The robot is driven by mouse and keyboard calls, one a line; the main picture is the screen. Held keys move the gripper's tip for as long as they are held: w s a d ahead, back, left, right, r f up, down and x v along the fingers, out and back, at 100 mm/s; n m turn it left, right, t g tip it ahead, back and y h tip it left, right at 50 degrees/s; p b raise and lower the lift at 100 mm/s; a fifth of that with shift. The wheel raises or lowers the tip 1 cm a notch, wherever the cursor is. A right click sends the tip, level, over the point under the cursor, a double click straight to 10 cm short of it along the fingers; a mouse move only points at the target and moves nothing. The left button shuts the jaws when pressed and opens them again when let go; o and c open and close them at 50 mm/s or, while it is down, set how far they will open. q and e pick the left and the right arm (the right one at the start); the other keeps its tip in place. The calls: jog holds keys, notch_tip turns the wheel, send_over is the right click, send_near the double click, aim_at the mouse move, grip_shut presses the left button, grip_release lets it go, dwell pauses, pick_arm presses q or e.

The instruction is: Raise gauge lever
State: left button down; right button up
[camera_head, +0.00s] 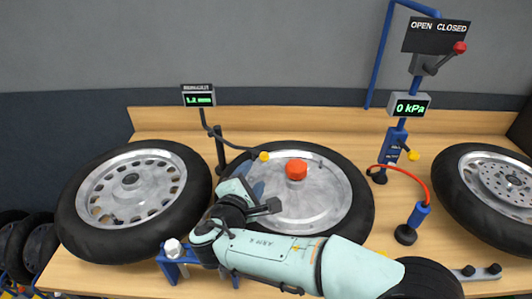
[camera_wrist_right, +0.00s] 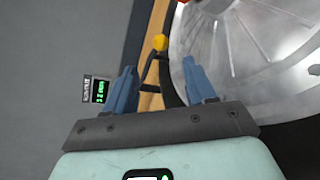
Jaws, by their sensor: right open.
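A dark gauge stand (camera_head: 213,140) with a green 1.2 mm display (camera_head: 198,96) stands behind the two left wheels. Its thin dark arm ends in a yellow knob (camera_head: 264,156), close to the middle wheel. My right gripper (camera_head: 256,180) is over that wheel's left side, short of the knob. In the right wrist view, the open, empty blue fingers (camera_wrist_right: 159,68) point toward the yellow knob (camera_wrist_right: 160,42), which appears beyond and between their tips. The display (camera_wrist_right: 97,90) is at left there. My left gripper is not in view.
The middle wheel (camera_head: 325,215) carries a red knob (camera_head: 296,169). A left wheel (camera_head: 75,220) and right wheel (camera_head: 465,205) flank it. A blue post holds a 0 kPa display (camera_head: 410,106), an OPEN CLOSED sign (camera_head: 436,36) and another yellow knob (camera_head: 413,155). A red hose (camera_head: 417,175) curves beside it.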

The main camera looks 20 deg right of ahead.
aim_at(263, 159)
jog(key=p+x, duration=0.2)
jog(key=x, duration=0.9)
jog(key=shift+w+d+f, duration=0.15)
jog(key=shift+w+d, duration=0.05)
jog(key=shift+w, duration=0.15)
grip_shut()
